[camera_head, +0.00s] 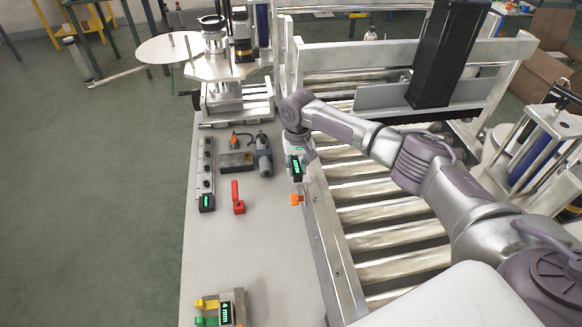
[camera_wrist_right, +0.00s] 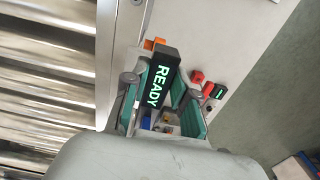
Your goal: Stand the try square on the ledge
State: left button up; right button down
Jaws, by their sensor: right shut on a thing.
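My right gripper (camera_head: 296,168) is low over the strip between the grey bench and the conveyor. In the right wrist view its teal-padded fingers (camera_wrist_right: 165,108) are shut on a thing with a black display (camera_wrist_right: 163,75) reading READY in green. An orange end (camera_wrist_right: 150,44) shows beyond it, and beside the fingers in the head view (camera_head: 297,199). The fingers hide most of this thing, so I cannot tell whether it is the try square. The metal side ledge (camera_head: 330,235) runs along the conveyor beside it. My left gripper is not in view.
A red L-shaped piece (camera_head: 238,199) lies on the bench (camera_head: 265,245). Near it are a rail with a display (camera_head: 205,172), a dark block (camera_head: 237,162) and a grey-blue tool (camera_head: 263,155). A "4 mm" display block (camera_head: 226,312) stands in front. The mid-front bench is clear.

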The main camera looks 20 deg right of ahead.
jog(key=shift+w+d+f, duration=0.1)
jog(key=shift+d+f, duration=0.1)
jog(key=shift+d, duration=0.45)
jog(key=shift+w+d+f, duration=0.1)
jog(key=shift+d+f, duration=0.05)
jog(key=shift+d, duration=0.5)
jog(key=shift+f+b, duration=0.1)
jog(key=shift+b, duration=0.2)
jog(key=shift+w+d+f+b, duration=0.25)
jog(key=shift+w+f+b, duration=0.55)
jog(key=shift+b, duration=0.65)
jog(key=shift+p, duration=0.65)
jog(key=shift+f+b, duration=0.3)
jog(key=shift+f, duration=0.3)
jog(key=c, duration=0.8)
grip_release()
jog(key=shift+c, duration=0.2)
